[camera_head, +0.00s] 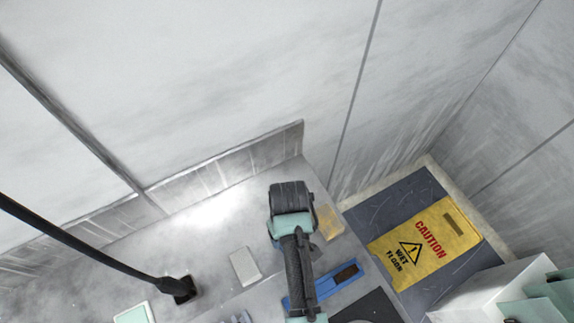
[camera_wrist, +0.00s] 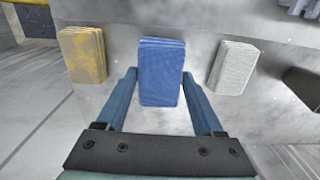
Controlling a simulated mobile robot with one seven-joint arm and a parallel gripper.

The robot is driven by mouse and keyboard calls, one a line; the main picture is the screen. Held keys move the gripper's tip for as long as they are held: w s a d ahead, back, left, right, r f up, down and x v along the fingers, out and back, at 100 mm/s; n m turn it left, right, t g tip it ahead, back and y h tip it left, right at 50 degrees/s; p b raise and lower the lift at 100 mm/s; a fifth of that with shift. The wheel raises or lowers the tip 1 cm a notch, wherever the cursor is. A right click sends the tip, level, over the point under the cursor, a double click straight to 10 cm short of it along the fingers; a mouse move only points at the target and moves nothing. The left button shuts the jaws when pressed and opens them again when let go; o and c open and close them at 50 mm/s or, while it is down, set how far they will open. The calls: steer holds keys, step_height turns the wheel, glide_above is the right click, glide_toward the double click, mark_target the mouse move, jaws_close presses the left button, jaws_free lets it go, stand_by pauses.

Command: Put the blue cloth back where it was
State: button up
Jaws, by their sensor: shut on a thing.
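The blue cloth (camera_wrist: 161,88) is a folded stack in the middle of the wrist view. My gripper (camera_wrist: 159,74) has one finger at each side of it and is shut on it. The cloth lies between a yellow cloth (camera_wrist: 83,54) on the left and a pale grey cloth (camera_wrist: 233,68) on the right, apart from both. Whether it touches the surface below is hard to tell. In the head view my wrist (camera_head: 291,198) hides the blue cloth, between the yellow cloth (camera_head: 329,222) and the grey cloth (camera_head: 244,267).
The grey bench (camera_head: 215,230) has a low back ledge (camera_head: 225,170). A blue tray (camera_head: 338,283) with a dark item lies nearer, beside my arm. A black hose (camera_head: 90,250) reaches the bench at left. A yellow wet-floor sign (camera_head: 425,243) lies on the floor at right.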

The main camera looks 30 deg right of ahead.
steer(key=shift+f, duration=2.15)
steer(key=shift+f, duration=0.2)
steer(key=o, duration=1.2)
step_height(320, 180, up, 12)
steer(key=shift+r, duration=0.25)
